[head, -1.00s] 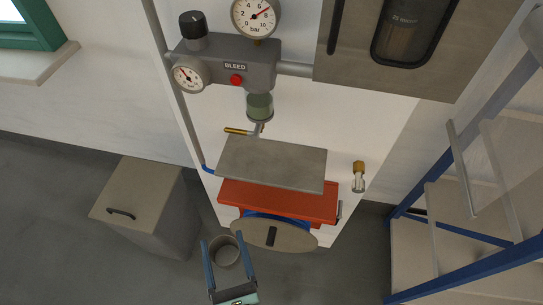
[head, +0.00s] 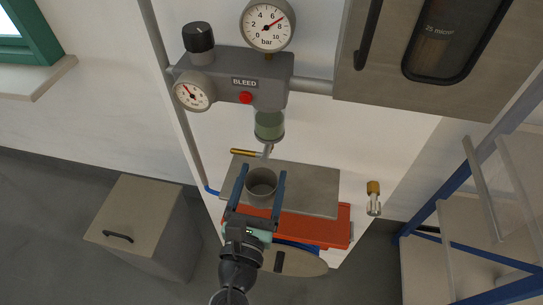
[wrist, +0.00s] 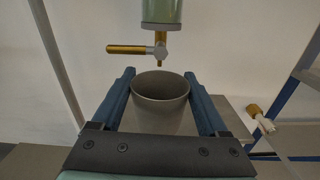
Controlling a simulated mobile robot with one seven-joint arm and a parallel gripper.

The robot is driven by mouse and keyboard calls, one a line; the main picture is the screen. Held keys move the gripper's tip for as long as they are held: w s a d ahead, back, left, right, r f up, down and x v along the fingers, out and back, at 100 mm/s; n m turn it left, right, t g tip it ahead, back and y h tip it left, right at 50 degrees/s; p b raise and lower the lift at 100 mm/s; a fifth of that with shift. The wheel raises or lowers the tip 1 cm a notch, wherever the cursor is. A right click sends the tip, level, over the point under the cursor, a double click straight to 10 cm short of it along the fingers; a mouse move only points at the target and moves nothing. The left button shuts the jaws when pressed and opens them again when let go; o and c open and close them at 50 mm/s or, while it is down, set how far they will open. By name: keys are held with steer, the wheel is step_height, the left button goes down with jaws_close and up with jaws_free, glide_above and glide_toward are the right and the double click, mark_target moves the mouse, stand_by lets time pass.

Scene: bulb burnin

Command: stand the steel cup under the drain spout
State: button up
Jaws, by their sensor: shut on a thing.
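The steel cup (head: 262,186) is upright between the fingers of my gripper (head: 260,188), which is shut on it. In the wrist view the cup (wrist: 160,112) is open at the top and looks empty as far as I can see inside. The drain spout (wrist: 159,56) hangs below the green bowl (wrist: 162,10) with a brass lever beside it. The spout tip is above and just behind the cup's rim. In the head view the spout (head: 267,151) is just beyond the cup. The cup is over the grey shelf (head: 318,190); I cannot tell whether its base touches it.
A red box (head: 330,229) is below the shelf. The bleed unit (head: 240,82) with gauges is above the spout. A brass fitting (head: 374,197) is on the wall at right. A blue rack (head: 470,270) stands at right, a cabinet (head: 150,220) at left.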

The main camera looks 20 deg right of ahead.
mark_target(270, 150)
steer(key=x, duration=0.7)
steer(key=shift+w+d, duration=0.15)
steer(key=shift+w, duration=0.05)
steer(key=f, duration=0.1)
steer(key=f+b, duration=0.1)
steer(key=f, duration=0.1)
steer(key=shift+w+d, duration=0.15)
steer(key=shift+w, duration=0.2)
steer(key=shift+f, duration=0.25)
steer(key=shift+f+b, duration=0.1)
steer(key=shift+b, duration=0.2)
